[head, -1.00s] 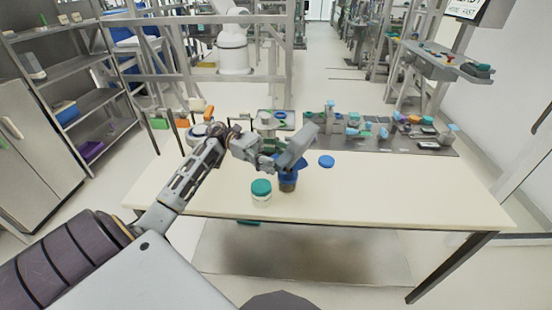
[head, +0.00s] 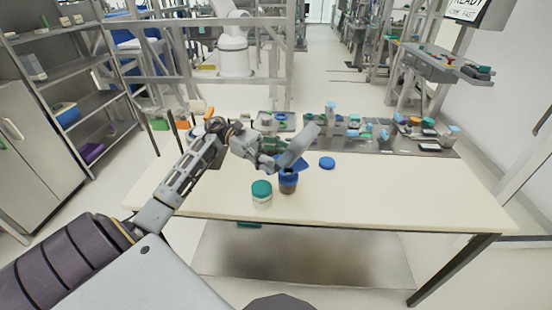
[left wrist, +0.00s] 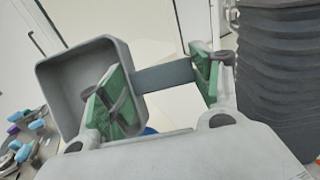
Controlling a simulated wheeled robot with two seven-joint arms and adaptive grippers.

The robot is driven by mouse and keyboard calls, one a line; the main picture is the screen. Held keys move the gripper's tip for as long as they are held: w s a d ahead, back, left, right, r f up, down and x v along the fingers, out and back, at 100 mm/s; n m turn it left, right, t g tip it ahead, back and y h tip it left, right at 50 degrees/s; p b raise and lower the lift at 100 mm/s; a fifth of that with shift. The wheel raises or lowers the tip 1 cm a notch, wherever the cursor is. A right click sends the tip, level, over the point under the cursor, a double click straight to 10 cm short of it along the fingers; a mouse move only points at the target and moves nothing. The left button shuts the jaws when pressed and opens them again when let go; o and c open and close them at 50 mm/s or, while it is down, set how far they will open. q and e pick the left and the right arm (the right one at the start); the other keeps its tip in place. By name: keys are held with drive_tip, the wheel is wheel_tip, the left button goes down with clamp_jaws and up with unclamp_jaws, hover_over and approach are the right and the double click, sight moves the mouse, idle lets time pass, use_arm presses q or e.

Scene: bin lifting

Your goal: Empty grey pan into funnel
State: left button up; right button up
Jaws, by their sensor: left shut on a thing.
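My left gripper (head: 270,160) is shut on the grey pan (head: 298,146) and holds it tilted above the blue funnel (head: 290,172). In the left wrist view the gripper's green pads (left wrist: 160,90) grip the pan's handle, and the pan (left wrist: 62,75) looks empty where its inside shows. The funnel sits on a jar (head: 288,186) with brown contents at its bottom. The funnel's mouth is partly hidden by the pan and gripper. A blue edge (left wrist: 150,131) shows below the gripper in the left wrist view. My right gripper is not in view.
A blue lid (head: 327,163) lies to the right. A dark mat (head: 400,142) with several small items lies along the back. The table's right side (head: 420,190) is clear.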

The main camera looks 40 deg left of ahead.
use_arm(q)
drive_tip(key=shift+r+y, duration=0.3)
drive_tip(key=shift+y, duration=0.3)
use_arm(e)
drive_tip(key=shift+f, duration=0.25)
use_arm(q)
drive_tip(key=shift+d+f+b, duration=0.3)
drive_tip(key=shift+d+b, duration=0.05)
drive_tip(key=shift+b, duration=0.3)
drive_tip(key=shift+d+y, duration=0.15)
drive_tip(key=shift+y, duration=0.15)
drive_tip(key=shift+d, duration=0.1)
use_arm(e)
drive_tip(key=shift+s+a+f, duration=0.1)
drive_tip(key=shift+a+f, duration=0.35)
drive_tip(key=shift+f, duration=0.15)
